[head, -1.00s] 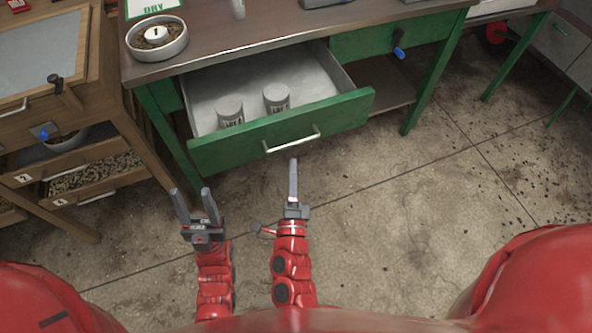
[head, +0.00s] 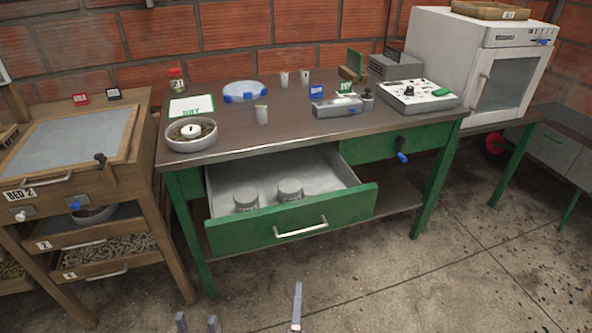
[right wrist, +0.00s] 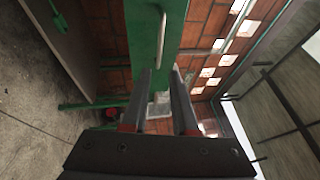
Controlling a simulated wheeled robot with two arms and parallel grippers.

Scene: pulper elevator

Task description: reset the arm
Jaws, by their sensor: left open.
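My left gripper (head: 197,324) shows at the bottom edge of the head view, its two fingertips apart and nothing between them. My right gripper (head: 297,308) is to its right, seen edge-on. In the right wrist view the right gripper (right wrist: 160,88) has two dark fingers with an empty gap between them. Both grippers are in front of the bench's open green drawer (head: 345,208), apart from its handle (head: 300,229). The green front and handle (right wrist: 160,38) show beyond the fingers in the right wrist view. Most of both arms is out of the head view.
The drawer stands pulled out and holds two grey tins (head: 290,190). The bench top (head: 225,95) carries a bowl (head: 191,134), metal cups and a scale-like device (head: 417,95). A wooden cabinet (head: 140,130) stands left. The floor (head: 420,285) at right is free.

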